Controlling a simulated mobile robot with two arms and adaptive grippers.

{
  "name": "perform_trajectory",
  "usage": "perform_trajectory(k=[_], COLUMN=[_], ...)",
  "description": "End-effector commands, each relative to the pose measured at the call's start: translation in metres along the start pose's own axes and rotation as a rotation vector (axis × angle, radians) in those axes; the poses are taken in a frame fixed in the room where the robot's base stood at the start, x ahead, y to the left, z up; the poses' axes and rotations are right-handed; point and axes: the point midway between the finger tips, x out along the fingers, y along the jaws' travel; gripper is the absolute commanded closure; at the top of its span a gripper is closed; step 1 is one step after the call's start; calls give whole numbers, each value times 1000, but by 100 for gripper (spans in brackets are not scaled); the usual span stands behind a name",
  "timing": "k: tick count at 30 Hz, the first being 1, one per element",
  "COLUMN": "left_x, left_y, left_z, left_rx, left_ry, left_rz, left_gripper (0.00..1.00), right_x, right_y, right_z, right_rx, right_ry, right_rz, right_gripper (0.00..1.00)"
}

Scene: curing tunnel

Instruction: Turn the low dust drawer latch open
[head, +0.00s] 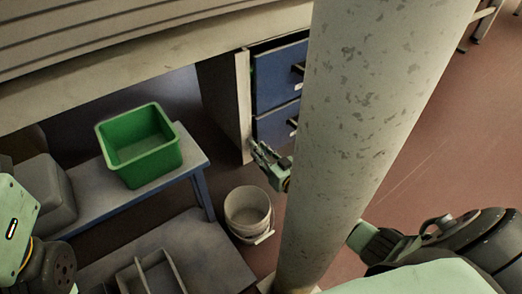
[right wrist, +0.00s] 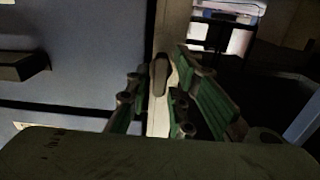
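A small dark oval latch (right wrist: 158,75) sits on a pale upright post (right wrist: 166,35) in the right wrist view. I cannot make it out in the head view. Blue drawers (head: 281,82) with dark handles stand beside the post in the head view, partly hidden by a thick column. My right gripper (head: 262,152) is low in front of the post's foot. In the right wrist view its green fingers (right wrist: 152,105) are spread apart and empty, with the latch showing beyond the gap. I cannot tell whether they touch it. My left gripper is out of view.
The thick speckled column (head: 365,110) stands close before me, between the drawers and the right side. A white bucket (head: 248,212) stands on the floor near the right gripper. A green bin (head: 140,147) sits on a low bench (head: 180,165). Red floor is clear on the right.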

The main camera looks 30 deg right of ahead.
Motion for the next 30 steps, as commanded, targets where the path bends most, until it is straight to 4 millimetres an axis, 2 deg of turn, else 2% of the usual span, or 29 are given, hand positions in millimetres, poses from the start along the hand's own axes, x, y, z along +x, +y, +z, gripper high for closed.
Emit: perform_trajectory(k=[2, 10, 14, 17, 24, 30], left_x=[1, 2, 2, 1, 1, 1], left_y=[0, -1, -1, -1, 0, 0], left_z=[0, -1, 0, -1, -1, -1], left_rx=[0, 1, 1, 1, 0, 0], left_ry=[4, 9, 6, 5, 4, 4], left_rz=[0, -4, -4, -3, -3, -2], left_gripper=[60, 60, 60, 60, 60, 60], right_x=[0, 0, -7, -20, -70, -105], right_y=[0, 0, 0, 0, 0, 0], right_z=[0, 0, 0, 1, 1, 1], right_rx=[-1, -2, -2, -3, -1, -2], right_ry=[0, 1, 0, 0, -2, -2], right_rz=[0, -1, -1, -1, 0, -1], right_gripper=[69, 69, 69, 69, 69, 69])
